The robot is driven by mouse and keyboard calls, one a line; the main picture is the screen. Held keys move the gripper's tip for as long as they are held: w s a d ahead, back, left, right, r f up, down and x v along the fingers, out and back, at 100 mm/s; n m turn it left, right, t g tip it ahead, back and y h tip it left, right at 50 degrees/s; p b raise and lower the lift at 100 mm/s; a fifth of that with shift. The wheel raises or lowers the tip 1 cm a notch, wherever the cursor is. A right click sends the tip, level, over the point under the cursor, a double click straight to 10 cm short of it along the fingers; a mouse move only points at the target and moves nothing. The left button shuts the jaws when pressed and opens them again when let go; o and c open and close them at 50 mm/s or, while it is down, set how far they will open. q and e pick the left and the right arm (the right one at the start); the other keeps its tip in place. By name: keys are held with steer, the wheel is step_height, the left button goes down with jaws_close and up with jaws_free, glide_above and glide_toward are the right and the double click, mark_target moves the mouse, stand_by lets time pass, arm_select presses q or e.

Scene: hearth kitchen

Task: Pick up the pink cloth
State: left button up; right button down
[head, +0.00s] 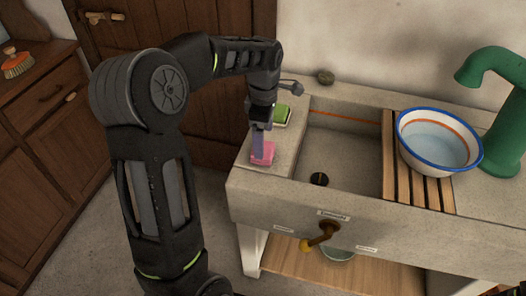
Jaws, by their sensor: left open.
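The pink cloth (263,154) is a small folded piece lying on the left ledge of the stone sink, near its front left corner. My left gripper (261,142) reaches down from above, with its fingers pointing at the cloth and very close over it. Its jaws are open. The fingers cover part of the cloth, and I cannot tell whether they touch it. My right gripper is not in view.
A green and pale sponge (283,115) lies on the ledge behind the cloth. The sink basin (335,165) is right of it. A white, blue-rimmed bowl (439,140) stands on a wooden slatted rack (391,160). A green tap (505,110) stands at the right.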

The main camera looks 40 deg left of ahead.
arm_select(q)
step_height(320, 180, down, 5)
steer(key=shift+r+p, duration=0.1)
steer(key=shift+p, duration=0.2)
steer(key=shift+a, duration=0.1)
steer(key=shift+c, duration=0.2)
steer(key=c, duration=1.4)
step_height(320, 180, up, 10)
steer(key=shift+b, duration=0.3)
stand_by(0.4)
